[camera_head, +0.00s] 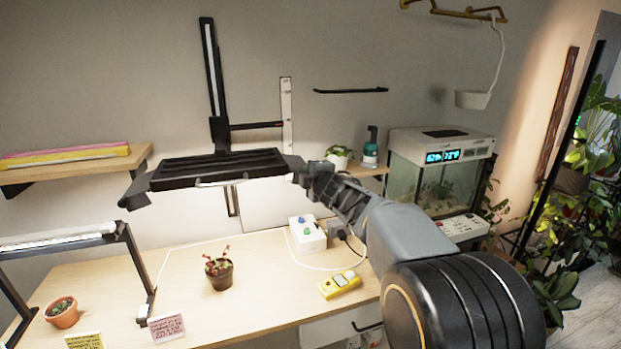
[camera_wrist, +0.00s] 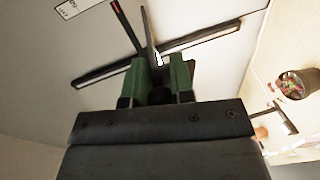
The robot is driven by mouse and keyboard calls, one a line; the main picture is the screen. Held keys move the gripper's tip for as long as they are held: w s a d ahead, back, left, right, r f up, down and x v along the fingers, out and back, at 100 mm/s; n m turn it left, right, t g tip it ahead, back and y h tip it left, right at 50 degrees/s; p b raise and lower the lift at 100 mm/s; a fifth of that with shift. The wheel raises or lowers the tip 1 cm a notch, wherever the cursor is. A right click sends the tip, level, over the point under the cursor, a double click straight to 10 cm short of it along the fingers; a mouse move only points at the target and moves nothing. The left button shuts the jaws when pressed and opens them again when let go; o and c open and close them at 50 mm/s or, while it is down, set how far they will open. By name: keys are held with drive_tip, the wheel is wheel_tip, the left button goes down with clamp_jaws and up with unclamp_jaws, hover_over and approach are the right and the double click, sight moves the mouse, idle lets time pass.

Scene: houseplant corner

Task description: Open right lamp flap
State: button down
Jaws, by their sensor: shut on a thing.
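The black lamp (camera_head: 215,167) hangs over the bench below a wall-mounted upright bar. Its left flap (camera_head: 134,192) angles down and outward from the left end. My gripper (camera_head: 303,171) is at the lamp's right end. In the wrist view, the green fingers of my gripper (camera_wrist: 165,78) are shut on a thin dark plate, which appears to be the right lamp flap (camera_wrist: 150,38). My fingers and arm hide part of this flap, so its exact angle cannot be told.
Below the lamp stand a small potted plant (camera_head: 219,274), a white box with colored knobs (camera_head: 307,236) and a yellow meter (camera_head: 340,284). A lit lamp frame (camera_head: 60,240) is at left. A glass tank (camera_head: 440,180) stands at right behind my arm.

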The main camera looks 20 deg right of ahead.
drive_tip(key=shift+a, duration=0.1)
idle(0.5)
drive_tip(key=c, duration=1.2)
unclamp_jaws()
drive_tip(key=shift+a, duration=0.15)
drive_tip(key=shift+o, duration=1)
drive_tip(key=shift+d, duration=0.2)
drive_tip(key=s+d+r+p, duration=0.1)
drive_tip(key=s+r+p, duration=0.1)
drive_tip(key=s, duration=1.1)
drive_tip(key=shift+s+r, duration=0.15)
drive_tip(key=shift+s, duration=0.15)
